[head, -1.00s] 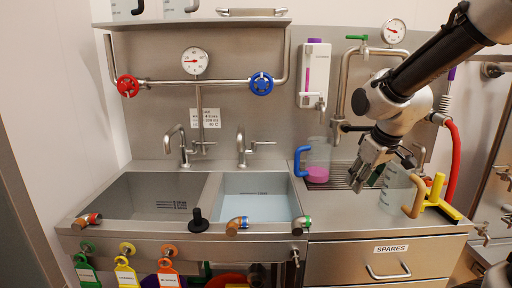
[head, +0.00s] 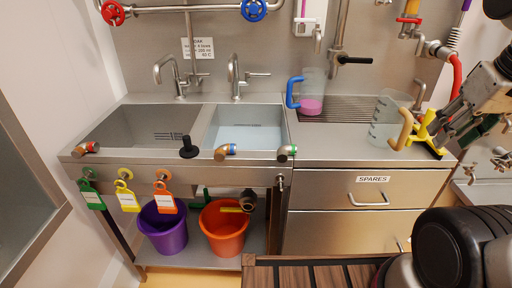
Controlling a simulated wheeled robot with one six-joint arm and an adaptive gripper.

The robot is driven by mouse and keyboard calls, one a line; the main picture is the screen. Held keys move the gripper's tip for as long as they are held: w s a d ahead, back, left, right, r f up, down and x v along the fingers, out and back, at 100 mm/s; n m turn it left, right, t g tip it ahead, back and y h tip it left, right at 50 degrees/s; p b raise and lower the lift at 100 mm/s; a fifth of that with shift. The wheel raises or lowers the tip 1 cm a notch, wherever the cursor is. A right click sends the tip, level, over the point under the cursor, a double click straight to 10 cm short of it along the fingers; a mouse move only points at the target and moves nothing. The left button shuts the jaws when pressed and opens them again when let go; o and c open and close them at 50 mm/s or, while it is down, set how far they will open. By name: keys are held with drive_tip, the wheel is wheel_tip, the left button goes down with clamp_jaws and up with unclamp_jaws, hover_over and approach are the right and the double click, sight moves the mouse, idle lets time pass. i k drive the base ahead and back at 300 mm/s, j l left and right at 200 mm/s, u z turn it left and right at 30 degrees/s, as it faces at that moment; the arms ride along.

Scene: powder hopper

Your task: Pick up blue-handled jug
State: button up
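The blue-handled jug (head: 312,93) is clear with pink contents and stands upright on the counter beside the right basin. Its blue handle (head: 292,93) faces left. A second clear jug with a tan handle (head: 388,118) stands to its right. My gripper (head: 440,133) is at the right, by the yellow tool (head: 425,130), well apart from the blue-handled jug. The fingers overlap the yellow tool in the picture, and I cannot tell whether they touch it or how far they are open.
Two sink basins (head: 150,128) lie left of the jug, the right one holding water. A black-levered tap (head: 345,60) hangs above. A drawer unit labelled SPARES (head: 330,190) is below. Purple (head: 165,228) and orange (head: 224,228) buckets stand underneath.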

sight(313, 81)
drive_tip(key=k+l, duration=0.2)
drive_tip(key=l, duration=0.15)
drive_tip(key=k+l+u, duration=0.15)
drive_tip(key=l, duration=0.2)
drive_tip(key=k+l, duration=0.2)
drive_tip(key=k+j+u, duration=0.3)
drive_tip(key=k+j, duration=0.25)
drive_tip(key=k, duration=0.15)
drive_tip(key=j, duration=0.3)
drive_tip(key=i+l+u, duration=0.15)
drive_tip(key=i+l, duration=1.05)
drive_tip(key=i, duration=0.15)
